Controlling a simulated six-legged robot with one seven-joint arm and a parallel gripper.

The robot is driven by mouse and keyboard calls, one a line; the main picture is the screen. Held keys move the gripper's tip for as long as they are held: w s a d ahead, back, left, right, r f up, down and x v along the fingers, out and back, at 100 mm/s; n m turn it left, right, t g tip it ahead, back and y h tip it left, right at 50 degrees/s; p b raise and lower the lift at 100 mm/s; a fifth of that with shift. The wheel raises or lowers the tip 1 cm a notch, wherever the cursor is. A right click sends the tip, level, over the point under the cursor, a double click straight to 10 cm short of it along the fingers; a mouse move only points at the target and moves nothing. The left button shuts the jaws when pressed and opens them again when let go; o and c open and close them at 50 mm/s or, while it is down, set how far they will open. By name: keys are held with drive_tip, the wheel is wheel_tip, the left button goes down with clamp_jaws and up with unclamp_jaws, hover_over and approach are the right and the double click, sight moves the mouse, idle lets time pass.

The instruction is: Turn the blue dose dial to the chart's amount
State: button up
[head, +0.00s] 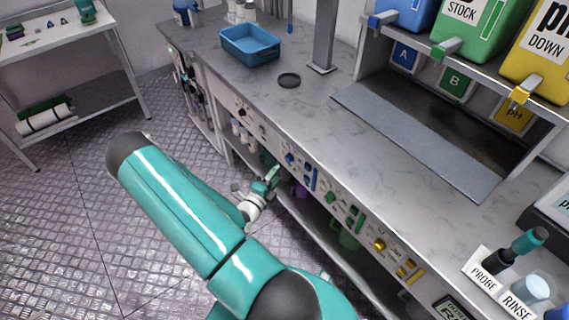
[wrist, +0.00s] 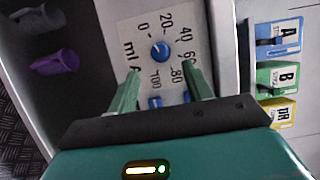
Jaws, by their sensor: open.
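The blue dose dial (wrist: 160,52) sits on a pale panel in the wrist view, ringed by marks from 0 to 100 and the label "ml A". Its small pale pointer mark appears to face toward the 0 side; the exact reading is too small to tell. In the head view the blue dial (head: 290,158) is on the bench's front panel. My gripper (wrist: 162,74) is open, its two green fingers apart, below the dial in the picture and not seen touching it. It also shows in the head view (head: 274,178), close to the front panel. I cannot identify a chart in either view.
Blue buttons (wrist: 155,101) sit below the dial. Green (head: 330,197) and yellow (head: 379,246) dials line the same panel to the right. Above are A, B and pH jugs on a shelf. A purple cup (wrist: 56,62) is left of the panel. A blue tray (head: 250,57) stands on the bench.

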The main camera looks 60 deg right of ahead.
sight(287, 160)
drive_tip(key=d, duration=0.7)
drive_tip(key=shift+s, duration=0.25)
drive_tip(key=shift+c, duration=0.4)
drive_tip(key=shift+a, duration=0.1)
drive_tip(key=c, duration=0.9)
drive_tip(key=shift+o, duration=0.2)
